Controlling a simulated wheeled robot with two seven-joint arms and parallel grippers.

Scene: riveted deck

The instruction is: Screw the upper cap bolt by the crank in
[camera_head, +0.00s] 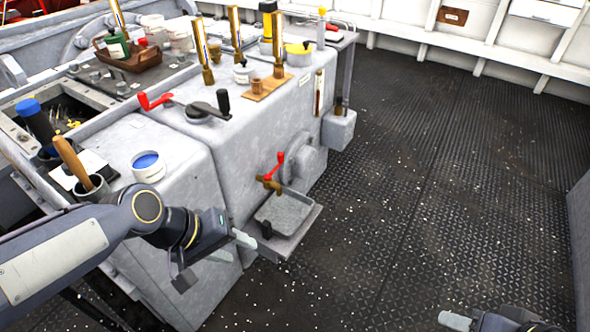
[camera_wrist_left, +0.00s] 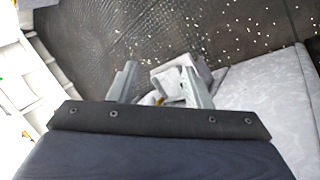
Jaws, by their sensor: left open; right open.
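A black crank (camera_head: 205,110) with an upright knob lies on top of the grey console (camera_head: 270,120). I cannot make out the upper cap bolt; anything near the crank is too small to tell. My left gripper (camera_head: 232,248) is open and empty in front of the console's front face, below and well away from the crank. In the left wrist view its two fingers (camera_wrist_left: 160,85) stand apart, with a small grey box-like part seen beyond them. My right gripper (camera_head: 475,321) shows only partly at the bottom right edge, over the floor, far from the console.
A red-handled brass tap (camera_head: 272,175) sits above a grey tray (camera_head: 285,215) jutting from the console front. A red lever (camera_head: 154,101) is left of the crank. A blue-filled white pot (camera_head: 148,168) stands nearer. The black deck (camera_head: 450,170) on the right is free.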

